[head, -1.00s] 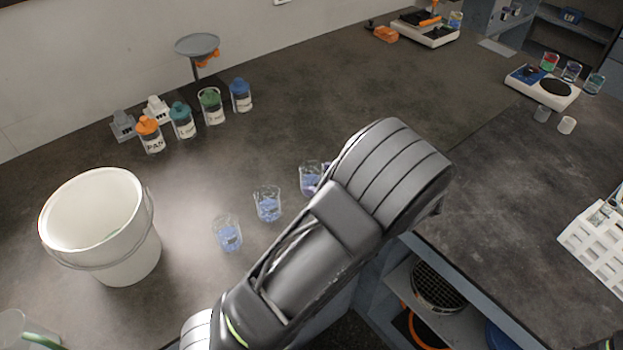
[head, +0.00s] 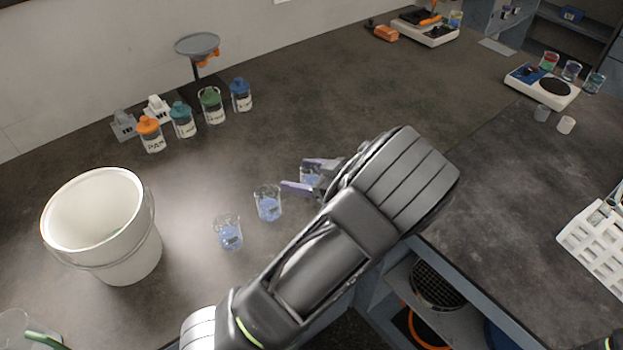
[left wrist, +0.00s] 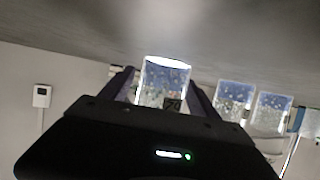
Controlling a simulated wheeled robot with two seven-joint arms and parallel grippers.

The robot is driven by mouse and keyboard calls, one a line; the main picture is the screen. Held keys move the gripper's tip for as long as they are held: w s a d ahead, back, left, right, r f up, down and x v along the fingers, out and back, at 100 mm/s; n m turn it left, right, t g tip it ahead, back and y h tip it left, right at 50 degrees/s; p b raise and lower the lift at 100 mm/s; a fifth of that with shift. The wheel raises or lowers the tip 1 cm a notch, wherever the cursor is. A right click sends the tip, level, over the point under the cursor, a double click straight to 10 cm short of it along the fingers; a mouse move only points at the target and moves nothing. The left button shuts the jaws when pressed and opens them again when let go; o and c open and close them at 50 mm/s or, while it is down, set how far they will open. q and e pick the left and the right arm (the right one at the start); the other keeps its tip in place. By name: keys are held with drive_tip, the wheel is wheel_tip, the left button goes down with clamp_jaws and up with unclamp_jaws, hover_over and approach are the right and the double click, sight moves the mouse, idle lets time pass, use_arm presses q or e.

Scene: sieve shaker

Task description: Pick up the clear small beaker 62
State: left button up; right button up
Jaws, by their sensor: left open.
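Three clear small beakers with blue contents stand in a row on the dark bench: a left one (head: 228,233), a middle one (head: 268,203) and a right one (head: 310,175). I cannot read which is numbered 62. My left gripper (head: 305,176) is open, its two fingers on either side of the right beaker. In the left wrist view this beaker (left wrist: 164,82) sits between the fingers, with a dark label low on it; whether they touch it I cannot tell. The other two beakers (left wrist: 233,100) show beside the gripper there.
A white bucket (head: 142,255) stands at the left. Several capped jars (head: 183,121) and a stand with a round plate (head: 197,46) are at the back. A white rack (head: 597,240) lies at the right.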

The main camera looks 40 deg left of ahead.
idle(0.5)
use_arm(q)
drive_tip(key=c, duration=1.5)
